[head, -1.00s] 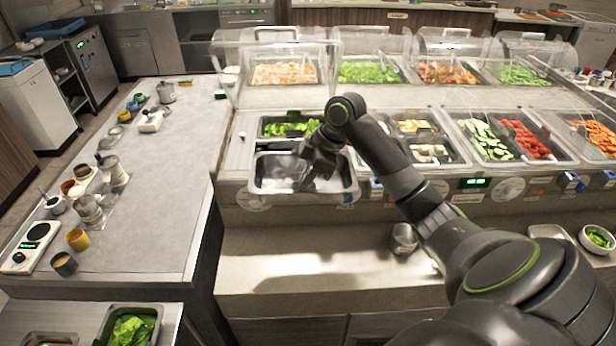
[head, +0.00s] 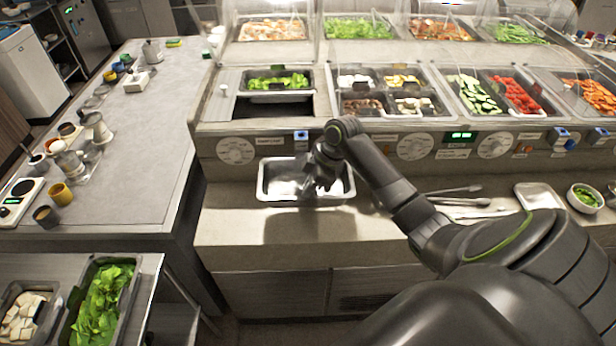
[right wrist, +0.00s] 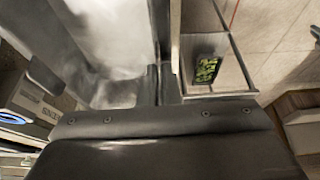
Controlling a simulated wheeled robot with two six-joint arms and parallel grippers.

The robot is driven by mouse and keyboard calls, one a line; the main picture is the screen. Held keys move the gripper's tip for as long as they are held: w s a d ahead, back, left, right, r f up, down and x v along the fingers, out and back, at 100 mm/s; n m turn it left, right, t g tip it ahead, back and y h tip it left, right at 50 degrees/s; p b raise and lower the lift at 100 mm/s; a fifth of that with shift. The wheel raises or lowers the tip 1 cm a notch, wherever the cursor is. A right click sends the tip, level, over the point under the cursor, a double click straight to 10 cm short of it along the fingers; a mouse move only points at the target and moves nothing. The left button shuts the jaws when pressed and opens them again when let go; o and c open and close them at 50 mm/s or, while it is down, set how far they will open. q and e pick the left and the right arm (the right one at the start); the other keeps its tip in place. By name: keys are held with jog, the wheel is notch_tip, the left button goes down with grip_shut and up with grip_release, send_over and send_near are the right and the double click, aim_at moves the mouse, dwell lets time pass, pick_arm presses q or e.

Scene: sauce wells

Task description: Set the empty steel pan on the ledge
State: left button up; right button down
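The empty steel pan (head: 285,201) is in front of the food counter in the head view, over the pale ledge (head: 225,220). A shadow lies on the ledge below and in front of it, so it seems to hang a little above. My left gripper is not in view.
An open dark well (head: 273,106) lies in the counter behind the pan, in front of the lettuce (head: 278,82). Tongs (head: 470,203), a small tray (head: 540,196) and a green-filled bowl (head: 584,196) sit on the ledge to the right. The ledge left of the pan is clear.

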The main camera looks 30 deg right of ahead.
aim_at(313, 196)
jog(key=shift+s+f, duration=0.15)
jog(key=shift+f, duration=0.2)
jog(key=shift+a+f+b, duration=0.1)
jog(key=shift+f+b, duration=0.8)
jog(key=shift+b, duration=0.15)
notch_tip(313, 196, down, 3)
jog(key=b, duration=0.3)
jog(key=shift+f, duration=0.15)
notch_tip(313, 196, down, 4)
jog(key=shift+r+b, duration=0.1)
jog(key=shift+b, duration=0.95)
jog(key=shift+f, duration=0.35)
jog(key=c, duration=1.6)
grip_release()
jog(key=shift+o, duration=0.2)
